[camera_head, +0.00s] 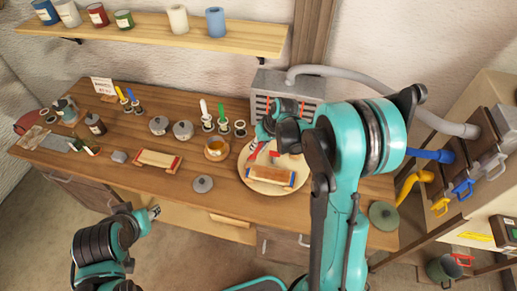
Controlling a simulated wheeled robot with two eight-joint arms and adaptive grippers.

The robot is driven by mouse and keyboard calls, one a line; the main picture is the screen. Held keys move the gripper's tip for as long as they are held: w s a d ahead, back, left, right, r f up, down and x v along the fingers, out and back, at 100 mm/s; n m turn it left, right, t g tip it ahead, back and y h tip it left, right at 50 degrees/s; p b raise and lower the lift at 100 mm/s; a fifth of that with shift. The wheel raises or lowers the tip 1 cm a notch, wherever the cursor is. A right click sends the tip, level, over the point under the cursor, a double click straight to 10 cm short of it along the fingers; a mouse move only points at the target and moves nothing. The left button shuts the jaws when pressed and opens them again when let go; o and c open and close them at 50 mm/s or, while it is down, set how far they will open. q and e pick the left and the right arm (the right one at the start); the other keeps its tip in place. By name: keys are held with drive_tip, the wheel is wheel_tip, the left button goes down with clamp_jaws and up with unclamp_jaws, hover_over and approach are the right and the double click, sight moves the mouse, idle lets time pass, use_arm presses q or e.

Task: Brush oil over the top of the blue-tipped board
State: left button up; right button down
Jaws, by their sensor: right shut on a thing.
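The blue-tipped board (268,174) lies on a round wooden plate (262,188); its right end is blue and its left end looks red. My right gripper (268,148) is above the far side of this plate. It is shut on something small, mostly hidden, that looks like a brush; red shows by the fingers. An amber-filled bowl (216,148), probably oil, stands left of the plate.
White- and green-handled tools stand in small holders (207,124), beside an empty-looking holder (240,129). Lidded pots (182,130) stand left. A grey vented box (285,88) with a hose is behind my right gripper. A grey lid (203,184) lies near the front edge.

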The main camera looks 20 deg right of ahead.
wheel_tip(320, 180, up, 3)
drive_tip(key=shift+w+a+r+p, duration=0.1)
drive_tip(key=shift+a+r+p, duration=0.1)
drive_tip(key=shift+p, duration=0.75)
drive_tip(key=shift+d+r, duration=0.15)
drive_tip(key=shift+r, duration=0.3)
